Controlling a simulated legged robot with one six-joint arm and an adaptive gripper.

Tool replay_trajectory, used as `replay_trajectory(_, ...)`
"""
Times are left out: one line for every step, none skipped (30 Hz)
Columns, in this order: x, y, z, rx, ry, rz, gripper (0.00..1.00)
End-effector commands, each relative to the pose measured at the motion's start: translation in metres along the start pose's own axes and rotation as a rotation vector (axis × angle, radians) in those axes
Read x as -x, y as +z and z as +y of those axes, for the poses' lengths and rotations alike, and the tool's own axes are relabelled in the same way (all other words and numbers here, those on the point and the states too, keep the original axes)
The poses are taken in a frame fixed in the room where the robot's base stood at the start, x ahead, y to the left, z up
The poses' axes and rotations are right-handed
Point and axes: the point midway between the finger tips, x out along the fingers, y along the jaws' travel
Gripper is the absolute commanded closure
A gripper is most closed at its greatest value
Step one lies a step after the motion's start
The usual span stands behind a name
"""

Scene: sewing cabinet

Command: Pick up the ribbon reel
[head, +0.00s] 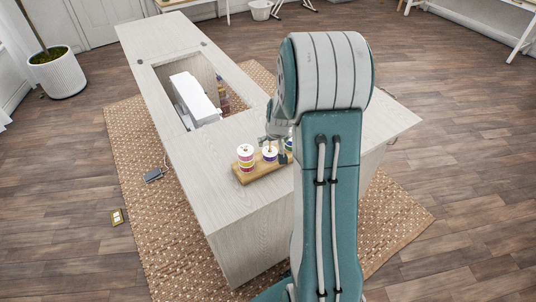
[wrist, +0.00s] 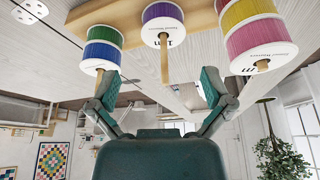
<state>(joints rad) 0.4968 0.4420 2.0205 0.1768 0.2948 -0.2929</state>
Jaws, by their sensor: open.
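Several ribbon reels stand on a wooden peg board (head: 246,177) on the cabinet top. The left stack (head: 246,158) shows white rims with pink and yellow ribbon. A single purple reel (head: 270,154) sits on the middle peg, and a blue reel (head: 289,144) is partly hidden by my arm. The wrist view appears upside down, with the purple reel (wrist: 163,20) top centre, blue and green reels (wrist: 102,48) left, pink and yellow ones (wrist: 256,35) right. My gripper (wrist: 160,90) is open and empty, its fingers spread either side of the middle peg's line, apart from the purple reel.
A white sewing machine (head: 194,98) sits in the cabinet's recess, beside a row of coloured spools (head: 222,92). The cabinet top (head: 215,150) is bare left of the board. A foot pedal (head: 153,175) lies on the woven rug (head: 130,150). A potted plant (head: 58,74) stands far left.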

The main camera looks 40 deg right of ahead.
Motion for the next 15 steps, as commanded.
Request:
replay_trajectory(-0.008, 0.0, 0.0, 0.001, 0.0, -0.002, 0.0)
replay_trajectory(-0.011, 0.0, 0.0, 0.001, 0.0, -0.001, 0.0)
replay_trajectory(-0.015, 0.0, 0.0, 0.001, 0.0, -0.001, 0.0)
replay_trajectory(-0.017, 0.0, -0.001, 0.0, 0.0, 0.0, 0.0)
replay_trajectory(-0.018, 0.0, -0.001, 0.0, 0.0, 0.0, 0.0)
replay_trajectory(-0.021, 0.0, -0.001, 0.0, 0.0, 0.0, 0.0)
replay_trajectory(-0.023, 0.001, -0.001, 0.0, 0.0, -0.001, 0.0)
replay_trajectory(-0.026, 0.001, -0.001, 0.0, 0.0, -0.001, 0.0)
replay_trajectory(-0.031, 0.002, -0.002, 0.0, 0.0, -0.001, 0.0)
replay_trajectory(-0.036, 0.002, -0.003, 0.0, -0.001, -0.002, 0.0)
replay_trajectory(-0.041, 0.003, -0.004, 0.001, -0.001, -0.003, 0.0)
replay_trajectory(-0.047, 0.003, -0.005, 0.001, 0.0, -0.002, 0.0)
replay_trajectory(-0.052, 0.004, -0.005, 0.002, 0.0, -0.002, 0.0)
replay_trajectory(-0.057, 0.004, -0.005, 0.001, 0.0, -0.002, 0.0)
replay_trajectory(-0.061, 0.004, -0.005, 0.0, 0.0, -0.002, 0.0)
